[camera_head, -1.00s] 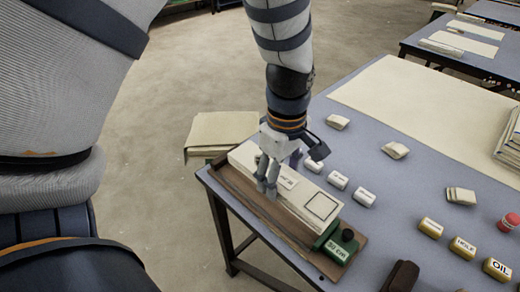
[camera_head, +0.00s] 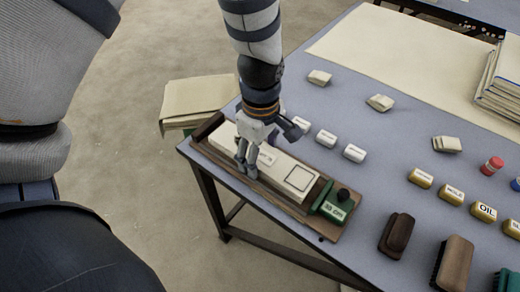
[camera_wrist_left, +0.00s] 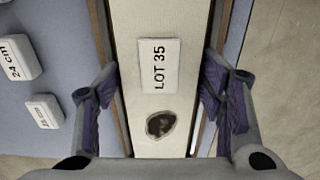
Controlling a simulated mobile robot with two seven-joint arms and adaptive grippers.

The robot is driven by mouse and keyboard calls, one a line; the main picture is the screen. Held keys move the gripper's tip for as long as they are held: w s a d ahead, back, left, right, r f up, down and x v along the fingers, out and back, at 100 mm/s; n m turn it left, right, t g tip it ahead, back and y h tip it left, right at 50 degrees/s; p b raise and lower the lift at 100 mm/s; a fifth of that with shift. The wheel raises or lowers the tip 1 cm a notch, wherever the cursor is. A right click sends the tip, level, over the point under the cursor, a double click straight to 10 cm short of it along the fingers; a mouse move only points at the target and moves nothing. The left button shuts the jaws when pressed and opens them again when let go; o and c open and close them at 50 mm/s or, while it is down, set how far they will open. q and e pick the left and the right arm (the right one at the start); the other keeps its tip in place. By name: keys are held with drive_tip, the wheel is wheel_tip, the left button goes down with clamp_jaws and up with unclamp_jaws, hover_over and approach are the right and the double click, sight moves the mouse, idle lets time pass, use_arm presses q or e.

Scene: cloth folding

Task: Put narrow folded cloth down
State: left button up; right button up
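The narrow folded cloth (camera_head: 285,172) is a long cream strip with a label and a square outline on top. It lies lengthwise over a brown wooden tray (camera_head: 299,215) at the near left corner of the table. My left gripper (camera_head: 247,168) comes down on it from above, near its middle. In the left wrist view the cloth (camera_wrist_left: 163,18) shows a "LOT 35" label and a dark oval spot. The gripper's purple-padded fingers (camera_wrist_left: 158,90) close on its two long edges. The cloth's underside is hidden. My right gripper is not in view.
A green block with a dark knob (camera_head: 334,207) sits at the tray's near end. Small white labelled blocks (camera_head: 326,139) stand just right of the tray. Brushes (camera_head: 397,236) and yellow labelled blocks (camera_head: 455,194) are further right. A cream cloth stack (camera_head: 200,97) is beyond the table's left edge.

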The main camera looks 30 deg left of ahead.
sight(260, 154)
use_arm(q)
drive_tip(key=shift+o, duration=0.5)
drive_tip(key=shift+r, duration=0.1)
wheel_tip(260, 154, up, 12)
drive_tip(key=shift+r+p, duration=0.2)
drive_tip(key=shift+p, duration=0.25)
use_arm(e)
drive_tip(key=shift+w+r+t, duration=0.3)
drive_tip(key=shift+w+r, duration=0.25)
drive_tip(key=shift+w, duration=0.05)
